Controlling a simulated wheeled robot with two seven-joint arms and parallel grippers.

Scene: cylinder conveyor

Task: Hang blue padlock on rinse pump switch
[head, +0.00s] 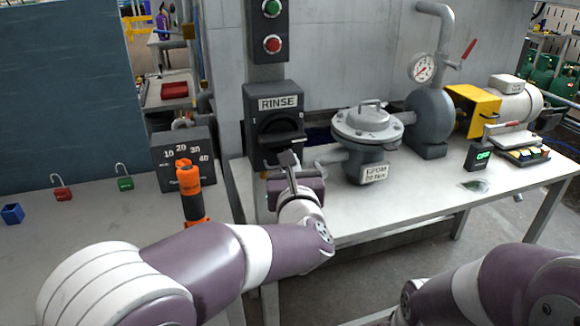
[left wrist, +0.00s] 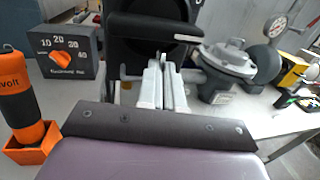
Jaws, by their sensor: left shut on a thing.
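The rinse pump switch (head: 273,105) is a dark box with a RINSE label and a black rotary handle. Its handle (left wrist: 150,27) lies level in the left wrist view. My left gripper (head: 288,159) is just in front of the switch's lower part. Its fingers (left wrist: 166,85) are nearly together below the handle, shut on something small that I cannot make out. Thin grey bars show beside the fingertips. A small blue box-like thing (head: 12,213) lies at the far left of the table; I see no shackle on it. My right gripper is out of view.
A red padlock (head: 62,191) and a green padlock (head: 124,182) lie on the left table. An orange-black tester (head: 189,190) stands by a numbered dial box (head: 183,158). The right table's front (head: 410,205) is clear.

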